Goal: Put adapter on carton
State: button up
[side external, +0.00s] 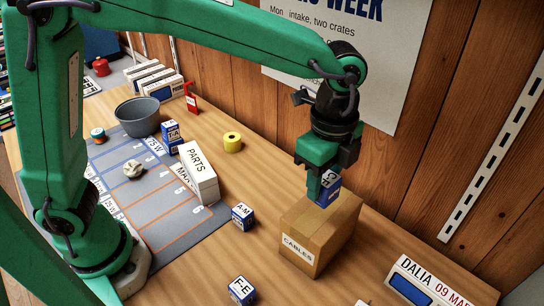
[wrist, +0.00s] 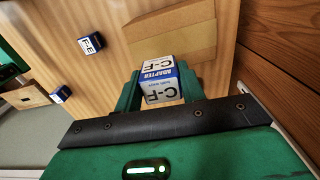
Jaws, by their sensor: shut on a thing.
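The adapter is a small blue and white box marked ADAPTER C-F (wrist: 160,84). My gripper (side external: 318,184) is shut on the adapter, which also shows in the side view (side external: 331,190), partly hidden by the fingers. The carton is a brown cardboard box (side external: 328,232) with a CABLES label on its front. My gripper holds the adapter upright over the carton's top, near its back part. I cannot tell whether the adapter touches the top. The carton's taped top also shows in the wrist view (wrist: 172,32), just beyond the adapter.
Similar small boxes stand near: A-M (side external: 242,216), F-E (side external: 241,290) and T-A (side external: 171,132). A DALIA sign (side external: 420,284) is right of the carton. A yellow roll (side external: 232,142) stands behind. The wooden wall is close.

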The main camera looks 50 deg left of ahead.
aim_at(326, 176)
jog(key=shift+w+a+f, duration=0.3)
jog(key=shift+w+f, duration=0.1)
jog(key=shift+w, duration=0.2)
jog(key=shift+w+a+f, duration=0.25)
jog(key=shift+w+f, duration=0.1)
jog(key=shift+w, duration=0.2)
jog(key=shift+f, duration=0.15)
jog(key=shift+f, duration=1.85)
jog(key=shift+f, duration=0.15)
jog(key=o, duration=1)
jog(key=shift+c, duration=0.2)
